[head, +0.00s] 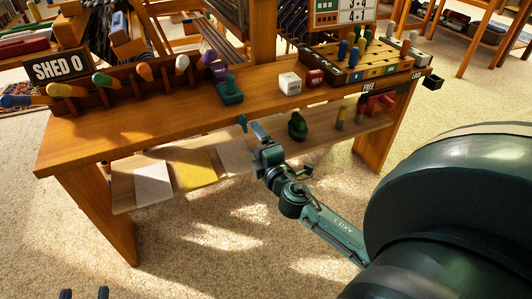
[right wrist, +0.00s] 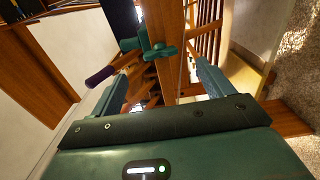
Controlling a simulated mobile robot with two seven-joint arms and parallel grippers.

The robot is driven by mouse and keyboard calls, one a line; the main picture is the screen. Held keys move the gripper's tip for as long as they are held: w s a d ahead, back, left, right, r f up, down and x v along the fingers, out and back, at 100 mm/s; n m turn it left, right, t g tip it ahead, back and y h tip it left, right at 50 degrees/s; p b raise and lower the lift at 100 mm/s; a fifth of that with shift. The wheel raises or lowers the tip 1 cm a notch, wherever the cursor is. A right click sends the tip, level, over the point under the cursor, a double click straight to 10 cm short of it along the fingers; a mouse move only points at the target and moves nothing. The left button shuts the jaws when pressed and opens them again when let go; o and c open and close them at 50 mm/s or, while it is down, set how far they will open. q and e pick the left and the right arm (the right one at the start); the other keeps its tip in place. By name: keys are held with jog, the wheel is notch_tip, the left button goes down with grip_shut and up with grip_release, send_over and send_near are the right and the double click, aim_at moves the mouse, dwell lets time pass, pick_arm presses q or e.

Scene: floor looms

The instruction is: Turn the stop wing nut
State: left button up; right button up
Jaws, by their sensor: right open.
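The teal wing nut (right wrist: 160,50) shows in the right wrist view as a small lobed piece on a teal stem, beyond the fingertips and between their lines. My right gripper (right wrist: 162,75) is open, with one finger on each side and nothing between them. In the head view my right gripper (head: 252,128) is at the front edge of the wooden bench, below a teal block (head: 230,93) on the bench top. I cannot tell whether a finger touches the nut. My left gripper (head: 85,294) shows only as two separate dark fingertips at the bottom edge.
The wooden bench (head: 150,125) carries a row of coloured handles, a white block (head: 289,83), a red block (head: 315,77) and a peg board (head: 365,70). The lower shelf holds coloured sheets (head: 193,168). The carpet in front is clear.

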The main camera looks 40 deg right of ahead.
jog(key=shift+v, duration=2.6)
